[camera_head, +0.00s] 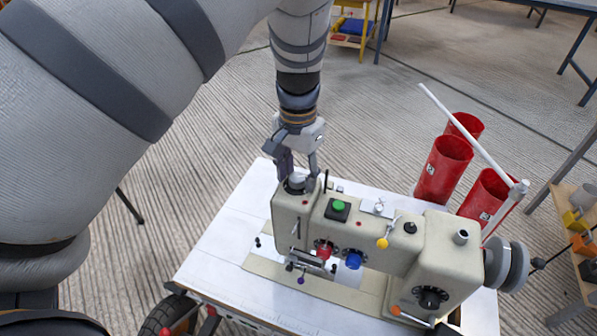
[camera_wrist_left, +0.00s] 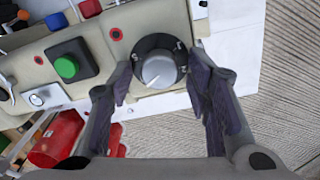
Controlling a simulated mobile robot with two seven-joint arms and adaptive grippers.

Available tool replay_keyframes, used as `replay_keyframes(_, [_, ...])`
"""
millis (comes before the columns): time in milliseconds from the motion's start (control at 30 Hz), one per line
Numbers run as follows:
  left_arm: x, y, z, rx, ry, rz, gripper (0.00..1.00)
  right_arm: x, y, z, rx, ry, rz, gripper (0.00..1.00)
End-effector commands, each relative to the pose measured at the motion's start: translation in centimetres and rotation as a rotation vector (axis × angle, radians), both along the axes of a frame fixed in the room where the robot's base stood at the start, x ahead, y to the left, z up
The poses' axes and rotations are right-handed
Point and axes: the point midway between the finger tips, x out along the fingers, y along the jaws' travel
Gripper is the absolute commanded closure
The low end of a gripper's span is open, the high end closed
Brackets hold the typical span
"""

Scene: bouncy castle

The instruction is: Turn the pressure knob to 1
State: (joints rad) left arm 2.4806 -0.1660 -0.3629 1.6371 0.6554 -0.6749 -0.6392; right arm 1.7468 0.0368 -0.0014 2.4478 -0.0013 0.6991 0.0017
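The pressure knob (camera_head: 296,183) is a grey round knob on a dark dial, on top of the left end of the cream sewing machine (camera_head: 365,237). My left gripper (camera_head: 299,168) is just above the knob, pointing down. My right gripper is not in view.
The machine stands on a white table (camera_head: 225,240). A green button (camera_head: 338,206) and a yellow-tipped lever (camera_head: 383,242) are nearby on the machine. Red cylinders (camera_head: 444,170) and a slanted white rod (camera_head: 465,135) stand behind its right end.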

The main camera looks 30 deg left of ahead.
Motion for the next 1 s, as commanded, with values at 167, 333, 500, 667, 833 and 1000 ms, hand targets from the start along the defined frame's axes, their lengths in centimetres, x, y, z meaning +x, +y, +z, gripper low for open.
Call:
replay_keyframes(167, [0.0,0.0,0.0,0.0,0.0,0.0,1.0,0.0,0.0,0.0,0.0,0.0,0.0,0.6])
replay_keyframes(333, [0.0,0.0,0.0,0.0,0.0,0.003,1.0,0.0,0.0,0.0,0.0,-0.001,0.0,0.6])
replay_keyframes(500, [0.0,0.0,0.1,-0.001,0.0,0.035,1.0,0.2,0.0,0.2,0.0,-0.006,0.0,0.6])
replay_keyframes(667, [0.0,0.0,0.2,-0.002,-0.001,0.116,1.0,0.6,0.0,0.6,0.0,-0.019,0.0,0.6])
replay_keyframes(833, [0.0,0.1,0.3,-0.002,-0.002,0.256,1.0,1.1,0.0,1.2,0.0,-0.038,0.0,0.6])
replay_keyframes(1000, [0.0,0.1,0.3,-0.003,-0.002,0.419,1.0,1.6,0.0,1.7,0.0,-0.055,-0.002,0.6])
